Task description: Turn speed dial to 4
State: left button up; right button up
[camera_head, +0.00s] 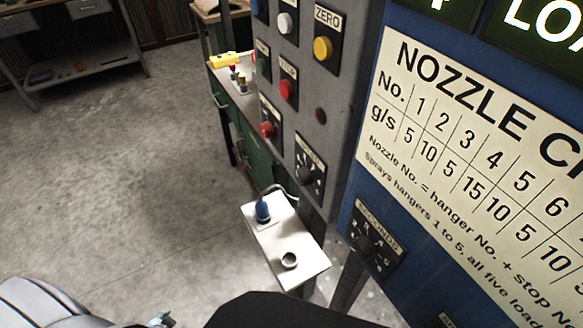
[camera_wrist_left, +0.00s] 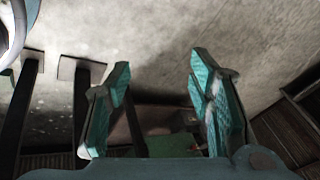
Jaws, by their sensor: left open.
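A dark dial with a numbered plate (camera_head: 308,172) sits low on the grey control panel; its label is too small to read surely, and it may be the speed dial. Another dark dial (camera_head: 374,250), its plate marked SECONDS, is on the blue panel to its lower right. Which way either knob points is hard to tell. My left gripper (camera_wrist_left: 160,78) is open and empty in the left wrist view, with teal pads apart. In the head view only a small teal part of it shows at the bottom edge, well left of and apart from both dials. My right gripper is not seen.
The grey panel (camera_head: 330,100) carries several buttons, with a yellow ZERO button (camera_head: 322,47) near the top. A white shelf (camera_head: 262,238) below holds a blue object (camera_head: 263,211) and a small round cup (camera_head: 289,260). The nozzle chart (camera_head: 480,150) is at right. Floor at left is clear.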

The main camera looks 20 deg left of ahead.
aim_at(298, 179)
pick_arm(q)
jog(key=w+a+r+m+t+p, duration=0.15)
jog(key=w+a+r+t, duration=0.25)
jog(key=w+r, duration=0.6)
jog(key=w+d+r+m+t+h+p, duration=0.1)
jog(key=w+d+r+m+t+h, duration=0.25)
jog(key=w+r, duration=0.4)
jog(key=w+d+r+m+t+h+p, duration=0.15)
jog(key=w+r+m, duration=0.25)
jog(key=r, duration=0.7)
jog(key=s+d+r+m+g+h, duration=0.1)
jog(key=s+d+r+m+h, duration=0.1)
jog(key=d+r+m+h, duration=0.55)
jog(key=s+d+r+m+g+h, duration=0.15)
jog(key=d+r+m+h, duration=0.25)
jog(key=d+r+h, duration=0.5)
jog(key=shift+t+y, duration=0.35)
jog(key=shift+y, duration=0.5)
jog(key=p+x, duration=0.1)
jog(key=x, duration=0.3)
jog(key=p+x, duration=0.1)
jog(key=x, duration=0.4)
jog(key=r+x, duration=0.1)
jog(key=x, duration=0.3)
jog(key=shift+w+d+r+p, duration=0.15)
jog(key=shift+d+p, duration=0.05)
jog(key=shift+p, duration=0.2)
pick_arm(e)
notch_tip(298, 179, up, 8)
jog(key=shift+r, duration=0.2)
